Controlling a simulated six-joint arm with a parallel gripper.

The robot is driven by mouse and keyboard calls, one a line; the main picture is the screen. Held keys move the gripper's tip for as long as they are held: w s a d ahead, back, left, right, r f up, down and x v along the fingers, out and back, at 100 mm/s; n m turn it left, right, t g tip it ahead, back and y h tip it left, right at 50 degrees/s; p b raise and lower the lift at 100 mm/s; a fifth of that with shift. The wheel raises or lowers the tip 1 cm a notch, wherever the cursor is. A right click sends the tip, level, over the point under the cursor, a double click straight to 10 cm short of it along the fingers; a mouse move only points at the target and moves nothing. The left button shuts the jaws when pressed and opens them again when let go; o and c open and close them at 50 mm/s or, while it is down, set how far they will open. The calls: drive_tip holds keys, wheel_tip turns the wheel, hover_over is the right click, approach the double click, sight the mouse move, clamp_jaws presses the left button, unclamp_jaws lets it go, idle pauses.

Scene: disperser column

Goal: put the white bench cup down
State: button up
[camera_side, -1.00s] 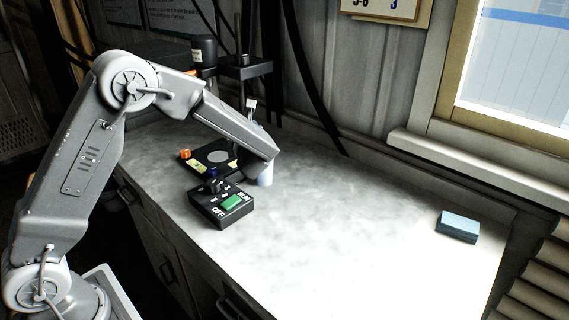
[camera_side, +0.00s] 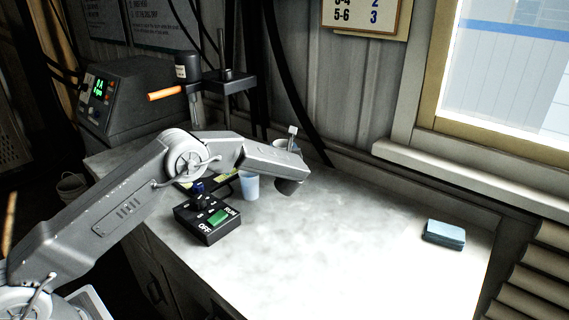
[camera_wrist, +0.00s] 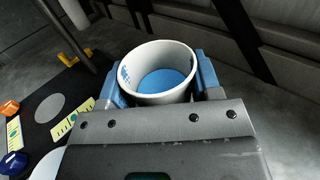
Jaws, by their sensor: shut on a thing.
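The white bench cup (camera_wrist: 158,97) is in the wrist view, mouth up, with a blue disc of colour inside. My gripper (camera_wrist: 160,80) is shut on it, one blue finger on each side.
A black switch box (camera_side: 207,222) with a green button stands at front left. A black mat (camera_wrist: 45,115) carries a grey disc and small coloured pieces. The disperser stand (camera_side: 222,82) is behind. A blue block (camera_side: 444,234) lies far right. The bench middle is clear.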

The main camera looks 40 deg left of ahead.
drive_tip(key=shift+w+d+f, duration=0.15)
drive_tip(key=shift+d+f, duration=0.1)
drive_tip(key=shift+f, duration=1.9)
drive_tip(key=shift+f, duration=0.2)
drive_tip(key=o, duration=1)
drive_tip(key=shift+o, duration=0.2)
drive_tip(key=shift+r, duration=0.1)
